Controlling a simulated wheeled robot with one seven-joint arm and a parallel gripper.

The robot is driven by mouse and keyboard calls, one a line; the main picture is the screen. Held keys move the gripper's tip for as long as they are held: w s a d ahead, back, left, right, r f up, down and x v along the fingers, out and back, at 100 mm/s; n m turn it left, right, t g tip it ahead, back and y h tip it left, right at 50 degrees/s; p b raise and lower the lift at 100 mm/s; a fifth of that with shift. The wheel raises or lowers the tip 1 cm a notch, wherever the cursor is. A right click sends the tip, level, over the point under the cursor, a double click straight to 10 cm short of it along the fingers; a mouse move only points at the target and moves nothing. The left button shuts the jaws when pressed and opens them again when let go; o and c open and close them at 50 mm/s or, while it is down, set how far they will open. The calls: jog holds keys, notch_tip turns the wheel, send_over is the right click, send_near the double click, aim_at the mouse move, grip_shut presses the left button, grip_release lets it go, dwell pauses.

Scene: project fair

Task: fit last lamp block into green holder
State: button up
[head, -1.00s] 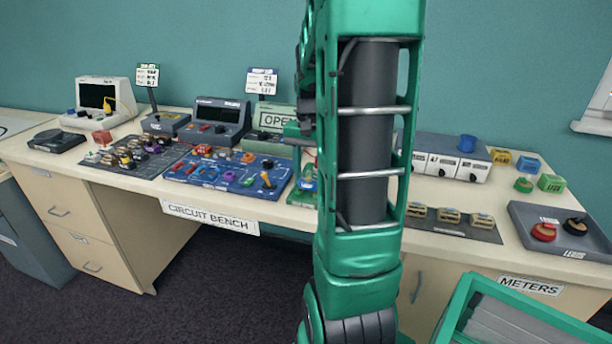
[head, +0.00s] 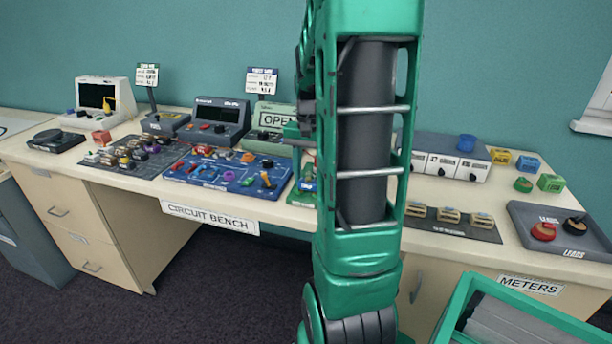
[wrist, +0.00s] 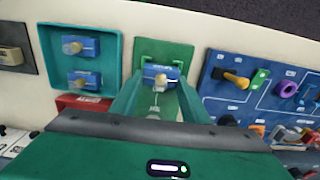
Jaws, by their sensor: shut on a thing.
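A blue lamp block (wrist: 161,76) with a pale round bulb sits between the fingertips of my gripper (wrist: 158,90) in the wrist view. The gripper is shut on it. The block is at the green holder (wrist: 176,48), whose flat plate shows behind and around it. I cannot tell whether it is fully seated or just above. In the head view my arm hides most of the gripper; part of the green holder (head: 296,197) shows left of the arm. Two more blue lamp blocks (wrist: 80,46) (wrist: 84,79) lie in a teal tray (wrist: 111,60) to the left in the wrist view.
A blue circuit board (head: 225,184) with colourful parts lies close beside the holder. A red block (wrist: 82,103) is below the teal tray. A dark mat with tan parts (head: 449,216) and a grey tray of leads (head: 566,236) are to the right.

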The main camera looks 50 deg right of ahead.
jog(key=shift+f, duration=0.25)
jog(key=o, duration=1.6)
jog(key=shift+r, duration=4)
